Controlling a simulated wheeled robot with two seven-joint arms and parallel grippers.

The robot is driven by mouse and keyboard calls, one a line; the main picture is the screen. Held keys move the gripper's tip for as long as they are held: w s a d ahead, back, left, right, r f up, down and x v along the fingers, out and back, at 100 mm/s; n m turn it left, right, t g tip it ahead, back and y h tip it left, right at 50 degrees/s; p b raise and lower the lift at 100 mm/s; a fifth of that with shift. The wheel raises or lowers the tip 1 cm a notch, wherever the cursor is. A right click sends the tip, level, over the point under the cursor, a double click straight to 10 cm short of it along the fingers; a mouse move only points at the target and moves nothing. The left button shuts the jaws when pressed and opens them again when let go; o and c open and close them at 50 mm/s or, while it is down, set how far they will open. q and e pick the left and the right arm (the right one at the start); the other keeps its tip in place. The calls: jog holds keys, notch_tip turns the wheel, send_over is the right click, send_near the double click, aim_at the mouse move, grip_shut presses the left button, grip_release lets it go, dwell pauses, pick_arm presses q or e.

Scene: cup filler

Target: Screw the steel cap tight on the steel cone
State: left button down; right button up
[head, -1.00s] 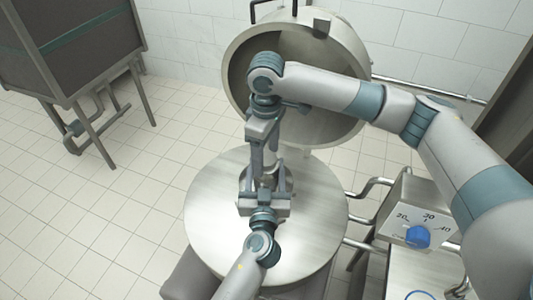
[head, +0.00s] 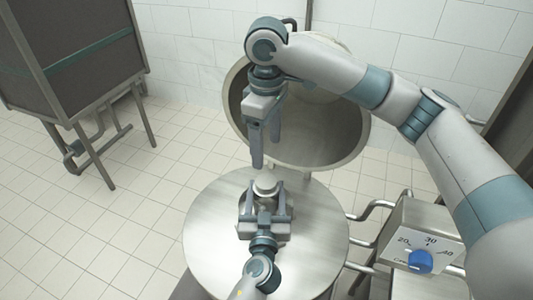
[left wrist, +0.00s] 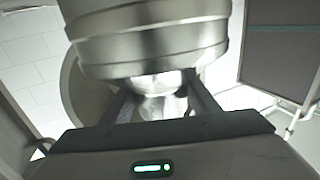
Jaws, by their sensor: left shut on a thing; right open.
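My left gripper (head: 265,196) is shut on the steel cone, low over the round steel table. In the left wrist view the narrow bright metal of the steel cone (left wrist: 162,106) shows between the fingers. The steel cap (head: 266,185) shows as a pale round top between and above the left fingertips in the head view. A wide ridged steel body (left wrist: 150,42) fills the top of the left wrist view; I cannot tell where cap and cone meet, or how tight they are. My right gripper (head: 266,150) is open and empty, pointing down above and behind the cap, apart from it.
The round steel table (head: 215,225) has bare room around the left gripper. A large open steel vessel (head: 345,125) stands behind it. A control box with a blue knob (head: 421,261) and pipes are at right. A dark cabinet (head: 75,50) stands far left.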

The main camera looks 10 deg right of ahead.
pick_arm(q)
jog(key=shift+s+f, duration=0.1)
jog(key=shift+f, duration=0.3)
pick_arm(e)
jog(key=shift+r, duration=0.15)
pick_arm(q)
jog(key=c, duration=0.7)
grip_release()
jog(key=shift+c, duration=0.2)
jog(key=shift+o, duration=0.8)
jog(key=shift+r, duration=0.15)
pick_arm(e)
jog(key=shift+w, duration=0.1)
pick_arm(q)
jog(key=shift+r, duration=0.1)
pick_arm(e)
jog(key=b, duration=0.6)
send_over(267, 181)
notch_tip(267, 181, down, 6)
jog(key=shift+r, duration=0.15)
pick_arm(q)
jog(key=v, duration=1.7)
jog(key=shift+a, duration=0.1)
